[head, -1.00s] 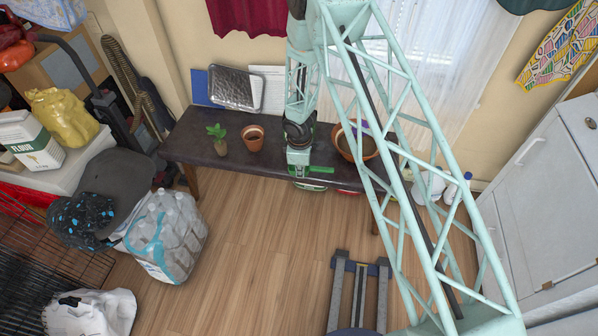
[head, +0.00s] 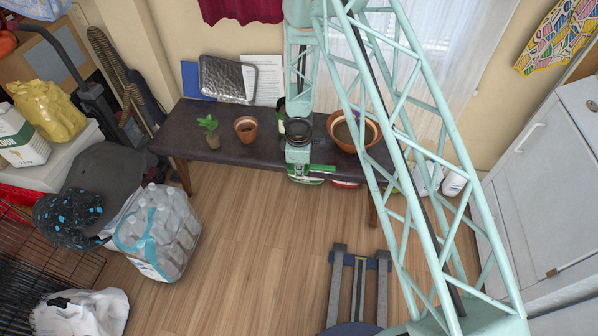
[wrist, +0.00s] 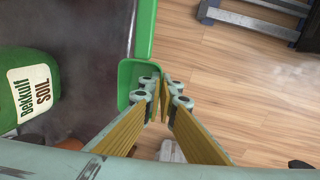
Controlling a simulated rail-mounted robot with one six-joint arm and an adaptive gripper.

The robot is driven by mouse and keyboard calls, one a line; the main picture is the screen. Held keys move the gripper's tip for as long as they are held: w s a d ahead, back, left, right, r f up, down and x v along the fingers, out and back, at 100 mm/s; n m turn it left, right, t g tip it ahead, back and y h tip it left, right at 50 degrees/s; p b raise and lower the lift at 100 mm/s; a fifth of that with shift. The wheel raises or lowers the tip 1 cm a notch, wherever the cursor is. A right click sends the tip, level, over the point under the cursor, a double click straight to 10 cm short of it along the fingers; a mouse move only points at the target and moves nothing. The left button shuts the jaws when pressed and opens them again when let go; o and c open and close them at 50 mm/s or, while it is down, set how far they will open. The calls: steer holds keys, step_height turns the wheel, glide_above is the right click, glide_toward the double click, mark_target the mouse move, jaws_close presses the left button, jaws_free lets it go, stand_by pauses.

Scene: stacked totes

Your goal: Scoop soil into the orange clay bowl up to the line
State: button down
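The orange clay bowl (head: 350,148) stands on the right part of the dark bench, partly behind my arm's lattice. Its inside looks brownish; no line can be made out. A green soil bag (wrist: 28,95) lies at the left of the wrist view over the dark bench; in the head view my arm mostly hides it. A green scoop (wrist: 129,72) is at my fingertips in the wrist view, and its bar (head: 322,168) points right in the head view. My gripper (wrist: 160,88) has its fingertips nearly together on the scoop's edge, at the bench's front edge, left of the bowl.
A silver tray (head: 228,80) leans at the back. Wrapped bottles (head: 160,235) stand on the floor at left. The floor (head: 265,240) before the bench is mostly clear.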

steer(key=shift+s+d, duration=0.1)
steer(key=shift+s, duration=0.25)
steer(key=shift+d+r, duration=0.1)
stand_by(1.2)
steer(key=shift+w+d+r+m, duration=0.35)
steer(key=shift+d+r+m, duration=0.3)
steer(key=shift+d, duration=0.2)
steer(key=s+d+r+m+g, duration=0.1)
steer(key=s+d+r+m, duration=0.1)
steer(key=d+r+m, duration=0.6)
steer(key=s+d+r+m+h, duration=0.1)
steer(key=s+d+r+m, duration=0.2)
steer(key=d+r+m, duration=0.4)
steer(key=d+r, duration=0.2)
steer(key=d, duration=0.2)
steer(key=shift+r+m+g, duration=0.35)
steer(key=shift+g, duration=0.05)
steer(key=shift+w+h, duration=0.15)
steer(key=shift+h, duration=0.15)
